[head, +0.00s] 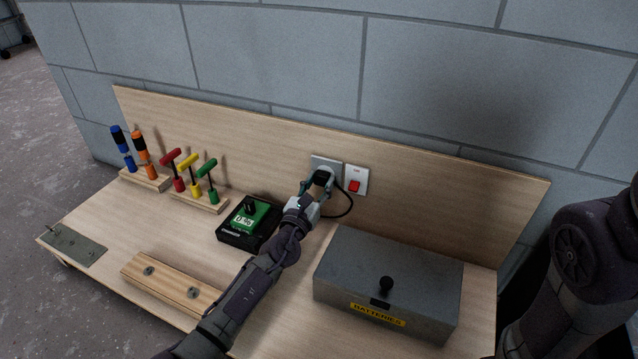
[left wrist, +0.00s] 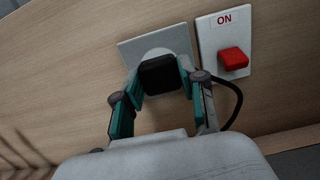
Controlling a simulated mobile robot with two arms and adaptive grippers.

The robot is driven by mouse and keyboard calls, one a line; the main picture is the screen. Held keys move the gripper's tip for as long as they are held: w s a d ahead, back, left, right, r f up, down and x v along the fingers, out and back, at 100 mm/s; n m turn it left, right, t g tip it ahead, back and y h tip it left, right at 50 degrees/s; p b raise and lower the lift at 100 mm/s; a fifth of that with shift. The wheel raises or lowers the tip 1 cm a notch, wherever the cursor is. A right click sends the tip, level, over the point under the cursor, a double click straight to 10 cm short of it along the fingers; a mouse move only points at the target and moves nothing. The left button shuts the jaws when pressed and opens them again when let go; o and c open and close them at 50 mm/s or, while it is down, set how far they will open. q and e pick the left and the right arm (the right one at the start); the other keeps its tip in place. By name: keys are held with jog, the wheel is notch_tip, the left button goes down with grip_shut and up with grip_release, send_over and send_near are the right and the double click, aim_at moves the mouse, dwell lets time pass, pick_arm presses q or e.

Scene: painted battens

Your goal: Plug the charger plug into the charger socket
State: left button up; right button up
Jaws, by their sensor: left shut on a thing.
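The black charger plug (left wrist: 161,75) is between the fingers of my left gripper (left wrist: 160,85), which is shut on it. It also shows in the head view (head: 322,176), right at the wall board. The grey charger socket (left wrist: 172,42) is a square plate on the board, directly behind the plug and partly covered by it; its top also shows in the head view (head: 325,161). The plug is in front of a round pale area of the socket. I cannot tell how deep it sits. A black cable (left wrist: 239,100) curves down at the right. My right gripper is not in view.
A white plate with a red switch (head: 355,186), marked ON, is right of the socket. A green and black charger (head: 249,221) stands on the bench. A grey BATTERIES box (head: 388,279) is at right. Screwdrivers and T-handled tools stand in wooden racks (head: 199,202) at left.

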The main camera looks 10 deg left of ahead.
pick_arm(q)
jog(key=shift+w+d+b, duration=0.1)
jog(key=shift+w+b, duration=0.2)
jog(key=shift+w, duration=0.25)
jog(key=o, duration=1.1)
jog(key=shift+o, duration=0.2)
